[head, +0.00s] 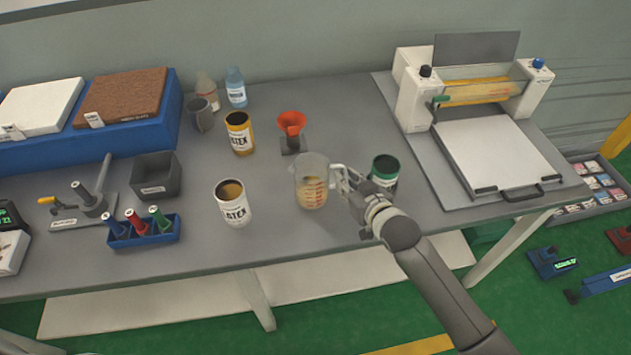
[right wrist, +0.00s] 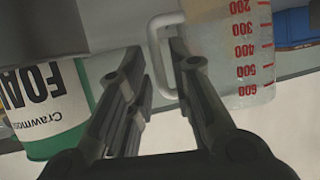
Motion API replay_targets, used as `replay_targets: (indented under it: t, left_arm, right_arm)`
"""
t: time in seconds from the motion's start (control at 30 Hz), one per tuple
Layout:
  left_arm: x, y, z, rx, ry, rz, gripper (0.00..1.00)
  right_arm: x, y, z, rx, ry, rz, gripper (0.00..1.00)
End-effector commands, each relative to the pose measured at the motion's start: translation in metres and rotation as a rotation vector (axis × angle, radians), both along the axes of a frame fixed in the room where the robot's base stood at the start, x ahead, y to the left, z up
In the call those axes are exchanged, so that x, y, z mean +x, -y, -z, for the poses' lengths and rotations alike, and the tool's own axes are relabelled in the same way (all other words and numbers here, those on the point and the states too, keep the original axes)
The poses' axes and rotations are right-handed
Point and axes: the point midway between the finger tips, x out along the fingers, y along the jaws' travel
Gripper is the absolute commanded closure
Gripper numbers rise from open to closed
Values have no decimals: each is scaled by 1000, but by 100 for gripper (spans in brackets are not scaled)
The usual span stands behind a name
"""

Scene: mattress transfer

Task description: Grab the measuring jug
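The measuring jug (head: 311,184) is clear, with red scale marks and a tan liquid inside. It stands upright on the grey table (head: 290,240). Its pale handle faces right, towards my right gripper (head: 345,183). In the right wrist view the jug (right wrist: 245,60) is at the upper right. Its handle (right wrist: 157,50) lies between the fingertips of my right gripper (right wrist: 157,60). The fingers are apart, with a gap on the left of the handle; I cannot tell whether the right finger touches it. My left gripper is not in view.
A green-and-white can (head: 384,171) stands close to the right gripper; it also shows in the wrist view (right wrist: 50,100). A white can (head: 233,205), a yellow can (head: 239,135) and an orange funnel (head: 291,122) stand nearby. A press machine (head: 490,150) is at right.

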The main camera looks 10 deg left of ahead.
Motion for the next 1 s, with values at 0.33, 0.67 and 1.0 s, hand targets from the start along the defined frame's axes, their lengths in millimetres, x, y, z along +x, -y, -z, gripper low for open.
replay_targets:
  t: [0.33,0.67,1.0]
  left_arm:
    - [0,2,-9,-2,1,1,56]
    - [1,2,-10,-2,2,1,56]
    - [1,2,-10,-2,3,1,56]
  right_arm:
    - [30,-14,10,0,-1,0,79]
    - [34,-17,12,0,0,0,79]
    - [33,-17,12,0,0,0,100]
